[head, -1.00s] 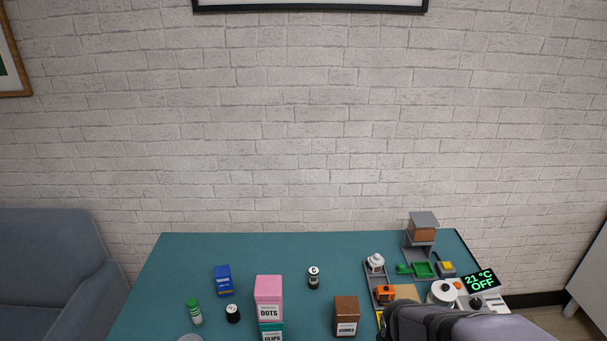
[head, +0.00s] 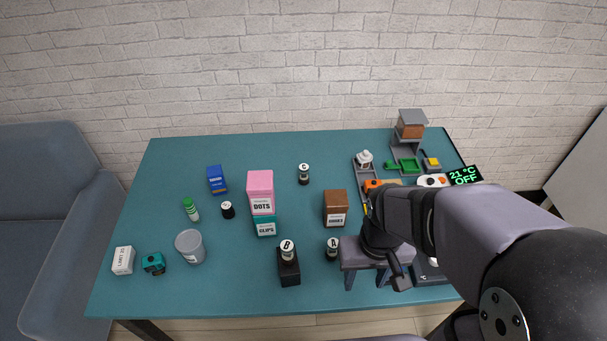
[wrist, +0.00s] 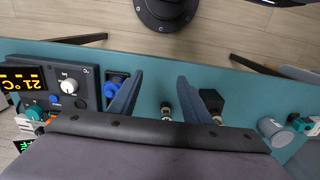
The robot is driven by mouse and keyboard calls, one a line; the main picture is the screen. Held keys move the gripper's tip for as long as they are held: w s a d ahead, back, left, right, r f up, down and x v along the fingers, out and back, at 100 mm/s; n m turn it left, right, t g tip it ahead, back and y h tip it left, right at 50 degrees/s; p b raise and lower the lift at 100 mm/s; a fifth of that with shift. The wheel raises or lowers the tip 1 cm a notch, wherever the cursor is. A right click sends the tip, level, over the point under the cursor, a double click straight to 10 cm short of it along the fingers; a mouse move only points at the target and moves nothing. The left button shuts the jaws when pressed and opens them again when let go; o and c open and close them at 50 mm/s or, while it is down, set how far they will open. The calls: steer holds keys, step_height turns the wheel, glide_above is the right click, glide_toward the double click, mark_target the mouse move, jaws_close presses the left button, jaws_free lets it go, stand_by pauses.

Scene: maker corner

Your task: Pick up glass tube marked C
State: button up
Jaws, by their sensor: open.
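The glass tube marked C (head: 304,174) is a small dark tube with a white lettered top. It stands upright at the back middle of the table, right of the pink DOTS box. Similar tubes stand nearer the front: A (head: 332,250) on the table, and B (head: 287,252) on a black block. My gripper (head: 366,282) is open and empty above the front right of the table, right of tube A and well in front of tube C. In the wrist view its fingers (wrist: 160,80) are spread, with tubes A and B beyond. I cannot make out tube C there.
The pink DOTS box (head: 261,188) with a teal CLIPS box (head: 265,226) before it is left of tube C. A brown box (head: 336,207) stands front right of C. The table behind C is clear.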

steer(key=shift+o, duration=0.5)
steer(key=m+t+h+b, duration=0.2)
steer(key=t+b, duration=0.4)
steer(key=t, duration=0.8)
glide_above(303, 173)
steer(key=f, duration=0.3)
steer(key=shift+w+d, duration=0.2)
steer(key=shift+w, duration=0.05)
steer(key=shift+a+f+h, duration=0.1)
steer(key=shift+f+h, duration=0.2)
steer(key=shift+f, duration=0.55)
steer(key=shift+w+f+p, duration=0.1)
steer(key=shift+f+p, duration=0.2)
steer(key=shift+f, duration=3.25)
steer(key=shift+p+x, duration=0.3)
steer(key=shift+x, duration=2.15)
steer(key=shift+c, duration=0.3)
